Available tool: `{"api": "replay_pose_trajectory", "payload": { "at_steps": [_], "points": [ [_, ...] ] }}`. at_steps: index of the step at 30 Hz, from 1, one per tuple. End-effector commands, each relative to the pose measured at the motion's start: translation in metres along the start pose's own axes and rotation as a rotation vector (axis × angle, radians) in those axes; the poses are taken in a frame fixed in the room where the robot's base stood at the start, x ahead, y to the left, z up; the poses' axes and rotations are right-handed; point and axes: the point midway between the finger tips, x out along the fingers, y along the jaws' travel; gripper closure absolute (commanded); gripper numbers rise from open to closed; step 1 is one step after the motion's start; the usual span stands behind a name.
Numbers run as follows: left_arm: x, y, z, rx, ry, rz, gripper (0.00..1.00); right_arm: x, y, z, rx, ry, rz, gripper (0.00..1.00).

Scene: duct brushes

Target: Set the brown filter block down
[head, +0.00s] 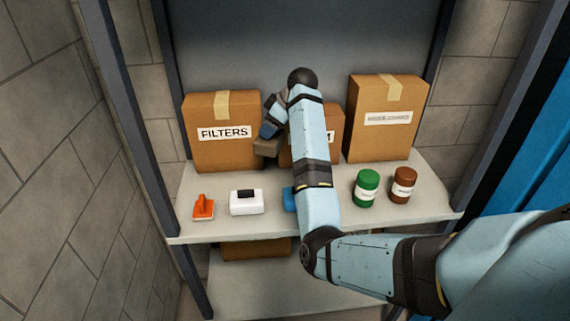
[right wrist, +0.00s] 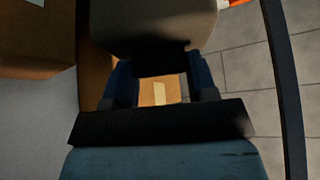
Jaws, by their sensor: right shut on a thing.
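The brown filter block (head: 267,146) is a dull grey-brown block held in front of the right edge of the FILTERS box (head: 222,152). My right gripper (head: 269,132) is shut on it from above, with the block just below its fingers. In the right wrist view the block (right wrist: 152,28) fills the top middle, between the two dark blue fingers (right wrist: 161,78). The block looks raised above the shelf (head: 228,178); any gap below it is hard to judge. My left gripper is not in view.
A middle box (head: 335,145) is mostly hidden by my right arm. Another box (head: 385,130) stands right. Along the front are an orange tool (head: 203,209), a white item (head: 246,205), a partly hidden blue item (head: 288,199), and green (head: 366,190) and brown jars (head: 403,187).

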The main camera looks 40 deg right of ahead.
Motion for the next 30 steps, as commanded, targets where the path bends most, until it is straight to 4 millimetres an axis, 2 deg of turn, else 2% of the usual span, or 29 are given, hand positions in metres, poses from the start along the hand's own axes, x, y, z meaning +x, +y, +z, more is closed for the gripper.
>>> {"api": "replay_pose_trajectory", "payload": {
  "at_steps": [6,10,20,25,30],
  "points": [
    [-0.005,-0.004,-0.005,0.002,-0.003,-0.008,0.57,0.049,-0.001,0.032,0.004,-0.003,-0.004,0.83],
    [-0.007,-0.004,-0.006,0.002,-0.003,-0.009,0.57,0.073,-0.001,0.047,0.003,-0.002,-0.003,0.83],
    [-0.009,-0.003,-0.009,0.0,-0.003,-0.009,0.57,0.098,0.0,0.064,0.002,-0.002,-0.001,0.83],
    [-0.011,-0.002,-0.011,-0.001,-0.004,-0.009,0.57,0.12,-0.001,0.078,0.003,-0.002,-0.001,0.83],
    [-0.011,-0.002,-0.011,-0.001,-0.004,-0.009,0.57,0.126,0.0,0.082,0.001,0.0,0.003,0.83]
  ]
}}
